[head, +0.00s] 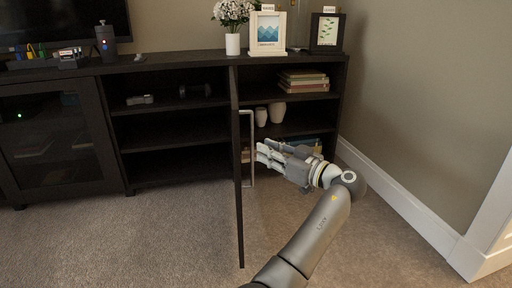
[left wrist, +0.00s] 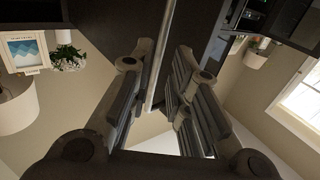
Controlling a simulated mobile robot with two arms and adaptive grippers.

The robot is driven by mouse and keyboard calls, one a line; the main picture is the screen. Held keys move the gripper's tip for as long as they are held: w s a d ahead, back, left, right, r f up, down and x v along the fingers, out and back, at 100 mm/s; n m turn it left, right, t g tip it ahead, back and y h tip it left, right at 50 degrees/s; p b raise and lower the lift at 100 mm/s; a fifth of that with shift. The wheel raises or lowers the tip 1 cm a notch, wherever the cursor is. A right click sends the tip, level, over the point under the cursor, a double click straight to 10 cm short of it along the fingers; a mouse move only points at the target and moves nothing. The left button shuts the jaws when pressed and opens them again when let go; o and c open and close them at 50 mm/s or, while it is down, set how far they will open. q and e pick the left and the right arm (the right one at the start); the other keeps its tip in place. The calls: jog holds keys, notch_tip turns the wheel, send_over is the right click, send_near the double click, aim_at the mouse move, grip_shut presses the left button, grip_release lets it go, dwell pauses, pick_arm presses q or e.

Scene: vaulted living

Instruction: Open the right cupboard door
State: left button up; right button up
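The dark right cupboard door (head: 239,190) stands swung out from the cabinet, seen nearly edge-on. Its pale bar handle (head: 248,118) is on the door's right-hand face. My left gripper (head: 261,154) is just right of the handle, fingers pointing towards it, in front of the open compartment. In the left wrist view my left gripper (left wrist: 160,80) has its fingers apart, with the handle bar (left wrist: 158,60) showing between and beyond them. I cannot see clear contact with the bar. My right gripper is in neither view.
Inside the right compartment are books (head: 303,80) and cups (head: 277,112). A vase of flowers (head: 233,43) and two frames stand on the cabinet top (head: 180,64). A wall with white baseboard (head: 400,200) bounds the right. The carpet (head: 150,240) is clear at the front left.

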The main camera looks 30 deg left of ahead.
pick_arm(q)
jog(key=v, duration=0.6)
dwell(0.3)
